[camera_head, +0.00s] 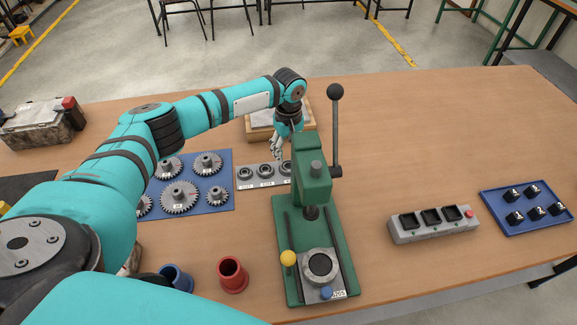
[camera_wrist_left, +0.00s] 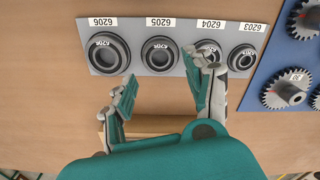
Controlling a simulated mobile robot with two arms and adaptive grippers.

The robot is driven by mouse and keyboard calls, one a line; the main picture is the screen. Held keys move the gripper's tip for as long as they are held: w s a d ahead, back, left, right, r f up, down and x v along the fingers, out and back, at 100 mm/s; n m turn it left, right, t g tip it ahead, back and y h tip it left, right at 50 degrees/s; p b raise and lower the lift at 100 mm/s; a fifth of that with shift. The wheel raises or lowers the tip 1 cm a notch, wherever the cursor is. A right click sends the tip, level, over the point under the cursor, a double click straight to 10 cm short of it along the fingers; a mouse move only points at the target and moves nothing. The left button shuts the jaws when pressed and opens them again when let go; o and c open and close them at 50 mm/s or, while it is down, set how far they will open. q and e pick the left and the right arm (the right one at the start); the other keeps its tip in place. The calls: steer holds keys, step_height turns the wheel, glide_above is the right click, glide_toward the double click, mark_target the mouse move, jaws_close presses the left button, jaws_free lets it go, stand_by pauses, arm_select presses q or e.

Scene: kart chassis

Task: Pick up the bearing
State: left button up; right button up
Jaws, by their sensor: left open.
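Several dark ring bearings sit in a row on a grey plate (camera_head: 238,167), beyond the green press in the head view. In the left wrist view the plate's labels read 6206, 6205, 6204 and 6203, with the 6206 bearing (camera_wrist_left: 107,53), 6205 bearing (camera_wrist_left: 160,54), 6204 bearing (camera_wrist_left: 209,52) and 6203 bearing (camera_wrist_left: 244,57). My left gripper (camera_head: 276,148) is at the plate's far side. In the wrist view its open, empty fingers (camera_wrist_left: 167,84) spread below the 6205 bearing, one finger overlapping the 6204 bearing. The right gripper is not in view.
The green press (camera_head: 314,185) with its raised lever stands close to the plate. A blue mat (camera_head: 220,204) with gears lies left of it. Red cup (camera_head: 232,275) and blue cup (camera_head: 176,277) stand nearer. A grey block (camera_head: 434,224) and blue tray (camera_head: 528,232) lie right.

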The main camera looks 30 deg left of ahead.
mark_target(289, 163)
arm_select(q)
step_height(289, 163, down, 6)
steer(key=shift+r, duration=0.1)
steer(key=c, duration=0.9)
steer(key=shift+r, duration=0.1)
step_height(289, 163, up, 18)
steer(key=shift+f+b, duration=0.1)
steer(key=shift+b, duration=0.5)
